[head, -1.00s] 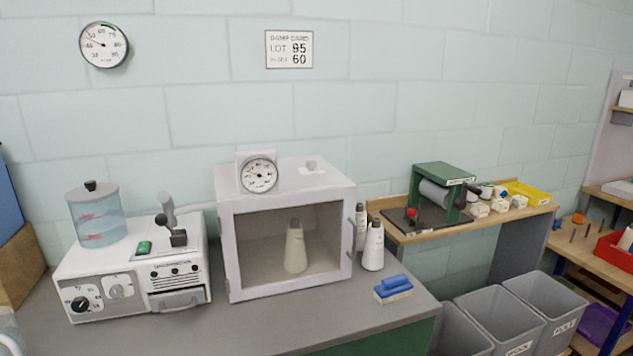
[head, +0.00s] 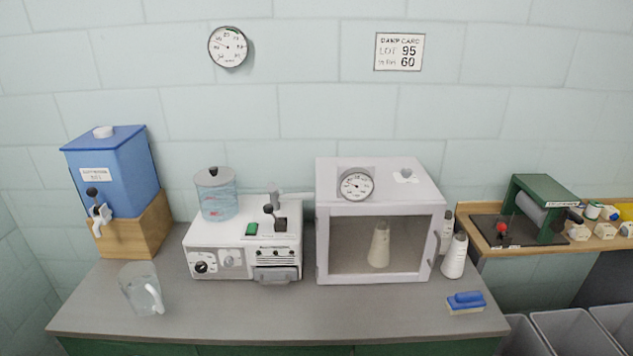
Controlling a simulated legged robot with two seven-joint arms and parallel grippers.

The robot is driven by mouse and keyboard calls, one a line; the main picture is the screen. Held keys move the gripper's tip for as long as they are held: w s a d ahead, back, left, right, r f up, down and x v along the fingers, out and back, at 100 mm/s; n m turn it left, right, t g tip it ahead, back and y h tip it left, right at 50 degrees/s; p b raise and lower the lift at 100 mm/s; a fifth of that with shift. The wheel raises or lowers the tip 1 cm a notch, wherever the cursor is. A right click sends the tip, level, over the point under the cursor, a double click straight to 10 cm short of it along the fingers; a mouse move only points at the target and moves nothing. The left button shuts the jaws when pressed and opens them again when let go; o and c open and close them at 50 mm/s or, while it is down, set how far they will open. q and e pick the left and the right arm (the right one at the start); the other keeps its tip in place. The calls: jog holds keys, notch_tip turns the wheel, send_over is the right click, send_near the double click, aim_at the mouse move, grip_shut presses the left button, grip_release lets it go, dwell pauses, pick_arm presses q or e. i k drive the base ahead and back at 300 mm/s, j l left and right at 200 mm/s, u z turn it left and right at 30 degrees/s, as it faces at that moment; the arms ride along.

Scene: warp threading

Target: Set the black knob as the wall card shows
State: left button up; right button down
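The black knob (head: 201,267) is on the left of the front face of the white machine (head: 208,246). A grey dial (head: 229,260) sits just right of it. The knob's setting is too small to read. The wall card (head: 399,52) hangs on the wall above the white cabinet. It reads "DAMP CARD", "LOT 95", and a lower line ending in 60, whose small label I cannot read surely. Neither of my grippers is in view.
A blue dispenser (head: 112,178) stands on a wooden block at the left, with a clear jug (head: 143,289) before it. The glass-fronted cabinet (head: 325,246) holds a cone. The front middle of the bench (head: 300,315) is clear.

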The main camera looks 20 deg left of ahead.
aim_at(200, 267)
jog(key=u, duration=1.2)
